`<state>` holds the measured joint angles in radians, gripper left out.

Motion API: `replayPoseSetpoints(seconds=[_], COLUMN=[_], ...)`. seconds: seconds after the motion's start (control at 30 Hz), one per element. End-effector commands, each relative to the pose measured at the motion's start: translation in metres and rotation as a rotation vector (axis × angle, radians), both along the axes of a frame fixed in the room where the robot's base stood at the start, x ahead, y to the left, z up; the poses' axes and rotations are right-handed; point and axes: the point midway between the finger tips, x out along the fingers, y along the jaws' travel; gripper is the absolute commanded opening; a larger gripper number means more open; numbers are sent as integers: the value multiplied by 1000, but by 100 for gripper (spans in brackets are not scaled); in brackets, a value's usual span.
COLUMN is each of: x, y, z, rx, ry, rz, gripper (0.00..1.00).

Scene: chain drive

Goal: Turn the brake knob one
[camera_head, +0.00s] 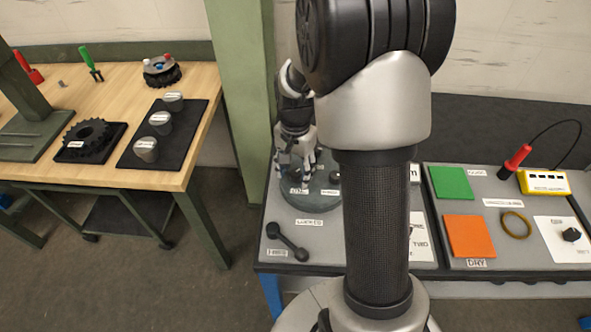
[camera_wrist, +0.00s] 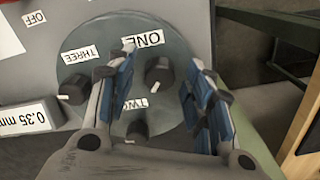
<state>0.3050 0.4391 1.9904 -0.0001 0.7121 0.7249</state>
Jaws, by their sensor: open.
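In the wrist view, a dark round knob (camera_wrist: 158,72) sits beside the label ONE (camera_wrist: 142,39) on a grey-green round plate (camera_wrist: 180,45). Another knob (camera_wrist: 75,89) is by the label THREE, and a third (camera_wrist: 137,130) is by the label TWO. Each has a white pointer mark. My gripper (camera_wrist: 162,57) is open. Its blue-padded fingers stand on either side of knob one, with gaps showing on both sides. In the head view, my gripper (camera_head: 299,165) is over the round plate (camera_head: 305,204), partly hiding it and its knobs.
A dark two-ended handle (camera_head: 288,242) lies left on the grey bench. Green (camera_head: 451,182) and orange (camera_head: 469,236) pads are at right, near a yellow box (camera_head: 543,182). A green post (camera_head: 243,90) stands behind left. A wooden table (camera_head: 120,90) holds weights and a sprocket.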

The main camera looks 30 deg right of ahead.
Motion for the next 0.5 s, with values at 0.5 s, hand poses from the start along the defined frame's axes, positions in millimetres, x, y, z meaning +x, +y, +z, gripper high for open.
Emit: replayPoseSetpoints(seconds=[0.5], x=[0], y=[0], z=[0], rx=[0], ry=[0], rz=[0], gripper=[14])
